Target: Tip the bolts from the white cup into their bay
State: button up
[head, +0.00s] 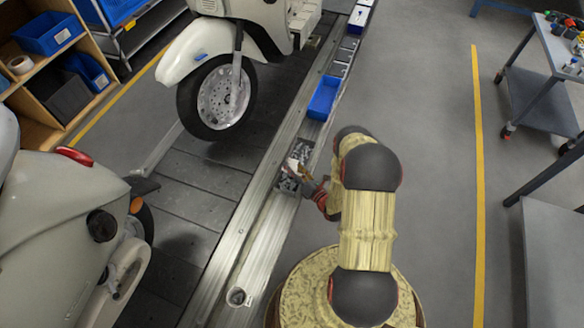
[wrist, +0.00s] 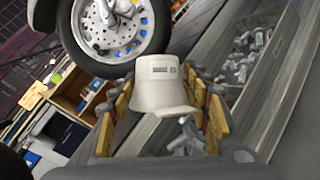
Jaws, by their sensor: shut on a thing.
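My gripper (wrist: 160,118) is shut on the white cup (wrist: 160,90), with a finger on each side of it. The cup has a small dark label. In the wrist view its narrow end is up in the picture and its wide rim is down, so it looks tipped over. Grey bolts (wrist: 186,138) show just below the rim; I cannot tell whether they are leaving the cup or lying beneath it. In the head view my gripper is over the grey bay (head: 288,185), which holds bolts; my arm partly hides it.
More grey metal parts fill a neighbouring compartment (wrist: 240,58). A blue bin (head: 323,98) stands farther along the rail. A small round container (head: 237,296) sits near the rail's front end. A scooter's front wheel (head: 217,98) is close on the left.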

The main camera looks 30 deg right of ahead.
aim_at(292, 163)
jog(key=shift+r+p, duration=2.05)
jog(key=shift+r, duration=1.15)
